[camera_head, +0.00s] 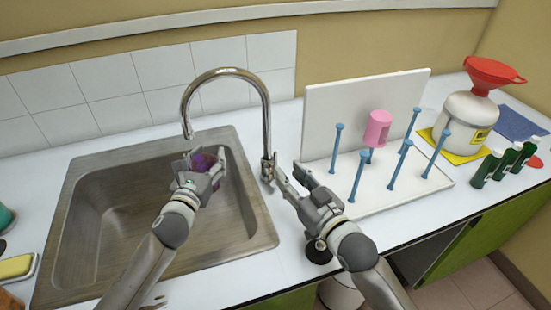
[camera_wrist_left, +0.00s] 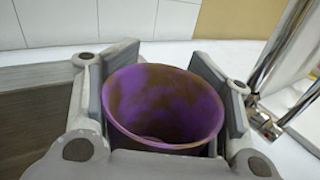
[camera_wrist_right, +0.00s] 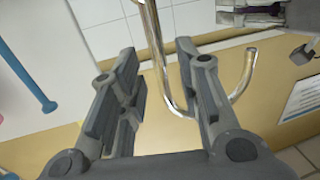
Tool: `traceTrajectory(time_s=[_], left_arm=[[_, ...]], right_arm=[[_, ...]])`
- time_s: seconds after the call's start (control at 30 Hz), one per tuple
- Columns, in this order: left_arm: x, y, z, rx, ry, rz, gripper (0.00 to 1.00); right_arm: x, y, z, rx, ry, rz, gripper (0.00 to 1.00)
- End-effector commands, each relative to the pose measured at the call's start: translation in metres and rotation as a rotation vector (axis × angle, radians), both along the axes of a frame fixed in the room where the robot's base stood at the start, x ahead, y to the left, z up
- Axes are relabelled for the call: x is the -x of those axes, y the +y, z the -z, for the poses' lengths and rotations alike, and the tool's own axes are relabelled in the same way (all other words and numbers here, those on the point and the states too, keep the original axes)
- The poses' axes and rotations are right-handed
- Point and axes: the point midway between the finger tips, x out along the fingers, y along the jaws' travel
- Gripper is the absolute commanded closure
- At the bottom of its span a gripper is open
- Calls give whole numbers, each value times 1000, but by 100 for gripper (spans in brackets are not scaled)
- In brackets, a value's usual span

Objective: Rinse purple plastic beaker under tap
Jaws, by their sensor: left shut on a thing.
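The purple plastic beaker (camera_head: 208,160) is in my left gripper (camera_head: 195,165), over the sink near the tap's spout. In the left wrist view the beaker (camera_wrist_left: 165,105) stands between the two fingers with its mouth facing the camera. Brown patches cover much of its inner wall. The chrome tap (camera_head: 266,110) arches over the sink, its spout end just above the left gripper. I see no water stream. My right gripper (camera_head: 291,176) is open beside the tap's base and side handle; in the right wrist view its fingers (camera_wrist_right: 158,75) are apart, with the tap beyond them.
The steel sink (camera_head: 95,215) fills the left counter. A white drying rack (camera_head: 385,205) with blue pegs and a pink beaker (camera_head: 377,128) stands right of the right gripper. Further right are a white canister (camera_head: 465,118) with a red funnel and green bottles (camera_head: 487,168). A yellow sponge (camera_head: 16,266) lies far left.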

Motion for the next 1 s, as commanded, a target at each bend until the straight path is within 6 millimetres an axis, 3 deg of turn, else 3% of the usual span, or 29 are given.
traceTrajectory(time_s=[0.2, 0.4, 0.87, 1.0], left_arm=[[0, 0, 0, 0, 0, 0, 67], [0, 0, 0, 0, 0, 0, 67], [0, 0, 0, 0, 0, 0, 67], [0, 0, 0, 0, 0, 0, 67]], right_arm=[[-37, 19, -1, -1, -2, -1, 68], [-58, 30, -1, 0, -2, 0, 68], [-67, 35, -1, 0, -1, -1, 68], [-67, 35, -1, 0, -1, -1, 85]])
